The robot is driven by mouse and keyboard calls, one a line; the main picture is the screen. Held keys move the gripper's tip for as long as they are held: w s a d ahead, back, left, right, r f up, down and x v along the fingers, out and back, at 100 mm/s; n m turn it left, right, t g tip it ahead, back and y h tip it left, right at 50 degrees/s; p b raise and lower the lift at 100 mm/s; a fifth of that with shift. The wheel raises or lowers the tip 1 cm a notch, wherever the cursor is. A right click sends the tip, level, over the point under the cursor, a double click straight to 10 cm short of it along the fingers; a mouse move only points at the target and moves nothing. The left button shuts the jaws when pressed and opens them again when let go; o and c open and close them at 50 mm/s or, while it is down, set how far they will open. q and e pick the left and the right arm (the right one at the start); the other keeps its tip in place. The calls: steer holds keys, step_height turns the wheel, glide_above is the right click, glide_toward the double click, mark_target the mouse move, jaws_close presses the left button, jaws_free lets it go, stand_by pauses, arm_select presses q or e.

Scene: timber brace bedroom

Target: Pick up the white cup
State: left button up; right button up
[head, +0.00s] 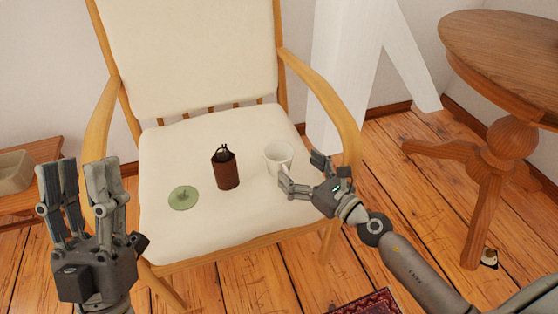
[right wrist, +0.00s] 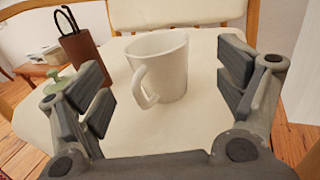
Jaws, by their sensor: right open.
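The white cup (head: 278,156) stands upright on the cream seat of the armchair, near its right side. In the right wrist view the cup (right wrist: 164,68) shows between my fingers and beyond them, with its handle towards the camera at lower left. My right gripper (head: 303,173) is open beside the cup, at its lower right in the head view, and holds nothing. The cup's lower right is partly hidden by a finger in the head view. My left gripper (head: 84,183) is raised at the left of the chair, open and empty, with its fingers pointing up.
A brown holder (head: 225,169) with dark handles stands left of the cup. A green round lid-like object (head: 184,197) lies further left. The chair's wooden armrest (head: 322,100) rises just right of my right gripper. A round wooden table (head: 505,45) stands at right.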

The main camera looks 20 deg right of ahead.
mark_target(288, 161)
steer(key=shift+x, duration=0.95)
steer(key=shift+w+a, duration=0.2)
steer(key=shift+w, duration=0.1)
steer(key=x, duration=0.3)
steer(key=shift+w+a+p, duration=0.2)
steer(key=shift+p, duration=0.1)
steer(key=shift+w+a, duration=0.2)
steer(key=shift+w, duration=0.2)
arm_select(q)
steer(key=w+f+g, duration=0.1)
steer(key=w+f+g+y, duration=0.1)
steer(key=shift+w+d, duration=0.2)
steer(key=shift+w, duration=0.15)
arm_select(e)
steer(key=c, duration=1.2)
